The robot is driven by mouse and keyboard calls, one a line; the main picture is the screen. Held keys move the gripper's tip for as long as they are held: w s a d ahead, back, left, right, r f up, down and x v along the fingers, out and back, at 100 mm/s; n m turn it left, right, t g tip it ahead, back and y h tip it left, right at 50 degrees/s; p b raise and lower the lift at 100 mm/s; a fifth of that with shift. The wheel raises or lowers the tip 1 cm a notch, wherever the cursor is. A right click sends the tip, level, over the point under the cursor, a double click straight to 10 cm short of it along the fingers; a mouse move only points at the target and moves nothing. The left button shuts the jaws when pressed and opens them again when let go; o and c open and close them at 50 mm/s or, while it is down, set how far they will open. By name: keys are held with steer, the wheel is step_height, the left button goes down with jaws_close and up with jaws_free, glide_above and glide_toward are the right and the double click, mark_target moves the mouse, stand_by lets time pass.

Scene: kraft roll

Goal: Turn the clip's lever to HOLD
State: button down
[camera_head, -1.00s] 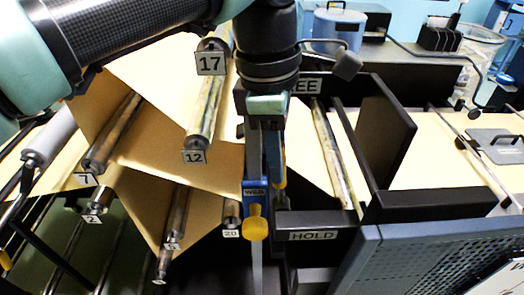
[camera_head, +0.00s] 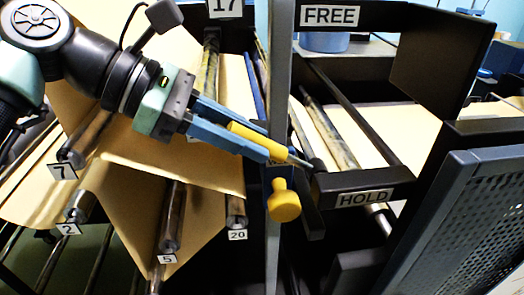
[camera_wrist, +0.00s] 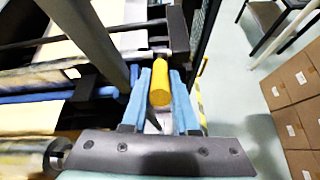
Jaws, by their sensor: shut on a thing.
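My gripper (camera_head: 270,145) reaches in from the left with its blue fingers shut around the yellow grip (camera_head: 258,138) of the lever. The lever's thin metal rod runs on past the fingertips, down and right, to a dark end by the block labelled HOLD (camera_head: 362,198). I cannot tell whether it touches the block. The FREE label (camera_head: 330,16) is higher up on a dark bar. A yellow knob (camera_head: 284,203) on the clip hangs below my fingers, by a grey upright strip; my fingers partly hide the clip's blue body. The wrist view shows the yellow grip (camera_wrist: 159,80) between both fingers.
A grey upright strip (camera_head: 277,70) stands close to my fingers. Brown paper (camera_head: 150,150) runs over numbered rollers at left. A perforated grey panel (camera_head: 450,220) stands at lower right. In the wrist view, cardboard boxes (camera_wrist: 295,100) stand on the floor at right.

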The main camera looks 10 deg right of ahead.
steer(key=shift+a+f+h+b, duration=0.35)
steer(key=shift+f+h+b, duration=0.35)
steer(key=shift+b, duration=0.4)
steer(key=shift+a+f+h+b, duration=0.3)
steer(key=shift+f+h+b, duration=0.35)
steer(key=shift+b, duration=0.4)
steer(key=c, duration=0.7)
jaws_free()
steer(key=shift+a, duration=0.1)
steer(key=b+v, duration=0.1)
steer(key=v, duration=1.1)
steer(key=shift+a+r, duration=0.1)
steer(key=shift+a, duration=0.3)
